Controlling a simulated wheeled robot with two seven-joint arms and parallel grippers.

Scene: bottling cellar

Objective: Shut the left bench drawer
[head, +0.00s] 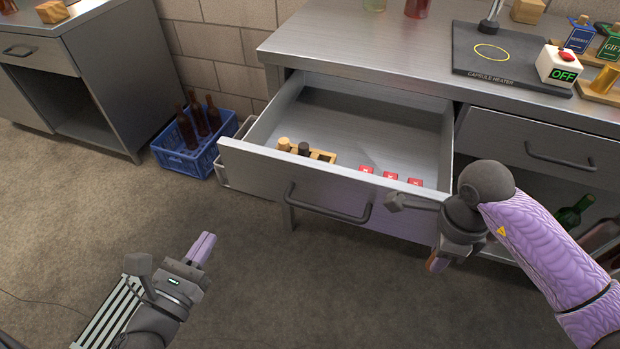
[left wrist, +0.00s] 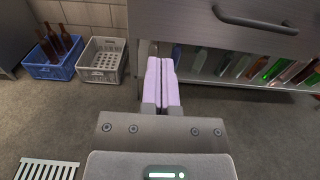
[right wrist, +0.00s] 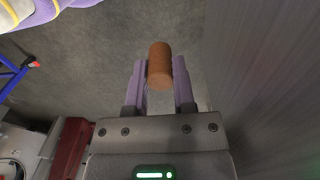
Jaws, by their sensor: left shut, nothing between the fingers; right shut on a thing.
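The left bench drawer (head: 256,167) stands pulled well out of the bench, with a dark bar handle (head: 328,207) on its front. The handle also shows in the left wrist view (left wrist: 255,20). Inside lie a wooden rack (head: 320,155) with stoppers and three red items (head: 390,175). My left gripper (head: 205,243) is shut and empty, low in front of the drawer and to its left, apart from it. My right gripper (head: 438,262) is in front of the drawer's right end, pointing down. It is shut on a brown cork-like cylinder, clear in the right wrist view (right wrist: 160,66).
A blue crate of brown bottles (head: 198,150) and a pale crate (head: 232,133) stand left of the drawer. A second drawer (head: 545,150) at right is closed, with bottles (head: 575,212) below it. A capsule heater (head: 500,62) is on the bench. Floor ahead is open.

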